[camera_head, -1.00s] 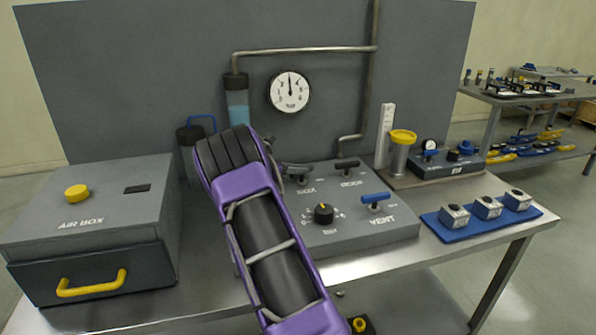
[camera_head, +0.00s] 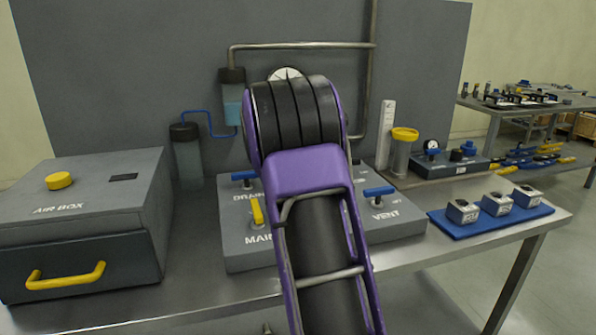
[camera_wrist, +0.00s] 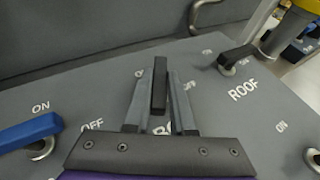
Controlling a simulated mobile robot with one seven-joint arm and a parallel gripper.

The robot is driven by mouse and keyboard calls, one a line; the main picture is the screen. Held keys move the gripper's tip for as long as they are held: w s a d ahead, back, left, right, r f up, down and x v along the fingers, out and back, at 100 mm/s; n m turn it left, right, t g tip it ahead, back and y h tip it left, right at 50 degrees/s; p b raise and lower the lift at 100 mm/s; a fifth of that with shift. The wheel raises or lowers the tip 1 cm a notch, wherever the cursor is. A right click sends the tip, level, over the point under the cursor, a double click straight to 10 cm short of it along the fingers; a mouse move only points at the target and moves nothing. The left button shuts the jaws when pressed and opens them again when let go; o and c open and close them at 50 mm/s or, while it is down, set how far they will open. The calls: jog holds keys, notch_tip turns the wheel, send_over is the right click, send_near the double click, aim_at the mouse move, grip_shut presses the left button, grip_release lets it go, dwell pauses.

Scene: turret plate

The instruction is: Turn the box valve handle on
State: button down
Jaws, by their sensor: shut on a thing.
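The box valve handle (camera_wrist: 160,72) is a dark upright bar in the wrist view, on the grey turret plate (camera_wrist: 75,92). My gripper (camera_wrist: 158,80) has a finger on each side of it and is shut on it. The BOX label beneath is partly covered by the fingers. The handle points away from me, roughly in line with the fingers. In the head view, my purple and black arm hides the gripper and this handle; the plate (camera_head: 240,262) shows on both sides.
Near the handle are the black ROOF handle (camera_wrist: 238,54) and a blue handle (camera_wrist: 28,131). In the head view, the yellow MAIN handle (camera_head: 257,211), blue DRAIN handle (camera_head: 243,176) and blue VENT handle (camera_head: 379,191) flank my arm. The air box (camera_head: 85,215) stands left.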

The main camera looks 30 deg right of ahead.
jog(key=shift+s+d+f+n+t+y, duration=0.15)
jog(key=shift+n+t+y, duration=0.35)
jog(key=shift+n+y, duration=0.3)
jog(key=shift+s+d+n+t+y, duration=0.1)
jog(key=shift+n+t+y, duration=0.4)
jog(key=shift+n+y, duration=0.3)
jog(key=shift+s+d+f+n+t+y, duration=0.15)
jog(key=shift+n+t+y, duration=0.35)
jog(key=shift+n+y, duration=0.25)
jog(key=shift+w+d+r+n+t+y+p, duration=0.1)
jog(key=shift+n+t+y+p, duration=0.15)
jog(key=shift+n+y+p, duration=0.8)
jog(key=shift+d+r+n+t+y+p, duration=0.1)
jog(key=shift+n+t+y+p, duration=0.15)
jog(key=shift+n+y, duration=1.5)
jog(key=shift+y, duration=0.45)
jog(key=shift+f+n, duration=0.2)
jog(key=shift+n, duration=0.05)
jog(key=shift+c, duration=2.4)
grip_release()
jog(key=shift+w+r, duration=0.1)
jog(key=shift+r, duration=0.05)
jog(key=shift+s+d+r, duration=0.1)
jog(key=shift+s+r, duration=0.05)
jog(key=shift+s, duration=0.1)
jog(key=p+v, duration=0.2)
jog(key=v, duration=1.4)
jog(key=shift+s+d+r, duration=0.25)
jog(key=shift+s+d, duration=0.05)
